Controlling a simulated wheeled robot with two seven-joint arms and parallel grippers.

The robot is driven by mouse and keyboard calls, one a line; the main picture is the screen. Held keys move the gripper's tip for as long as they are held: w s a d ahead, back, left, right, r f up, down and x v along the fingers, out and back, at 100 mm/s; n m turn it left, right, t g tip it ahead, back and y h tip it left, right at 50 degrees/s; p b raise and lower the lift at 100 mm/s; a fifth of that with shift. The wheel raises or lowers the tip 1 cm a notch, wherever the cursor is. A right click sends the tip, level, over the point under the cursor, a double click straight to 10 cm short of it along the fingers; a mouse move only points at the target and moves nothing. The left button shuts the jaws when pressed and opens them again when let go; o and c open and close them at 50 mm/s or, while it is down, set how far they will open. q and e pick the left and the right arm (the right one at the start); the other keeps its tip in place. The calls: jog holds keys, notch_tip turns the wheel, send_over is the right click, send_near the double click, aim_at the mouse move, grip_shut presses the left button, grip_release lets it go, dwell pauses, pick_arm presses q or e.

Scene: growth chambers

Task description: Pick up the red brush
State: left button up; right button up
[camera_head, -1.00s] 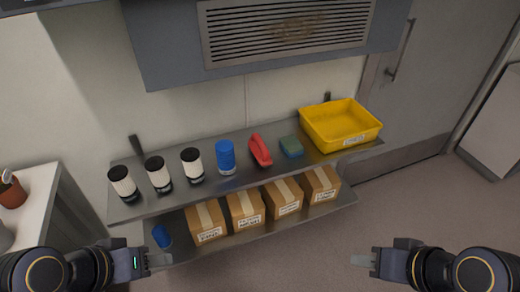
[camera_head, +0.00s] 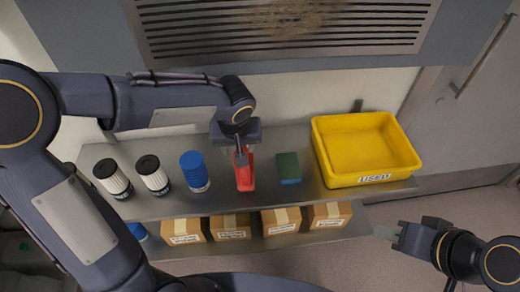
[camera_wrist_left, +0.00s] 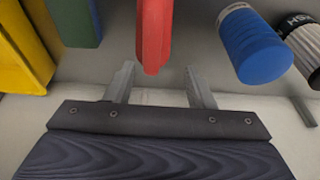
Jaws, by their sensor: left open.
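The green sponge (camera_head: 288,167) and a yellow bin (camera_head: 364,148) are to the right. Cardboard boxes (camera_head: 230,227) fill the lower shelf. A grey vented housing (camera_head: 290,65) overhangs behind.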

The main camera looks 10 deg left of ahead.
pick_arm(q)
jog(key=shift+w+d+f, duration=0.3)
jog(key=shift+w+d, duration=0.05)
jog(key=shift+w, duration=0.1)
jog(key=shift+w+f, duration=0.2)
jog(key=shift+f, duration=0.15)
jog(key=x, duration=0.7)
jog(key=shift+s+d, duration=0.15)
jog(key=shift+s, duration=0.1)
jog(key=shift+c, duration=0.3)
grip_shut()
jog(key=shift+r, duration=0.15)
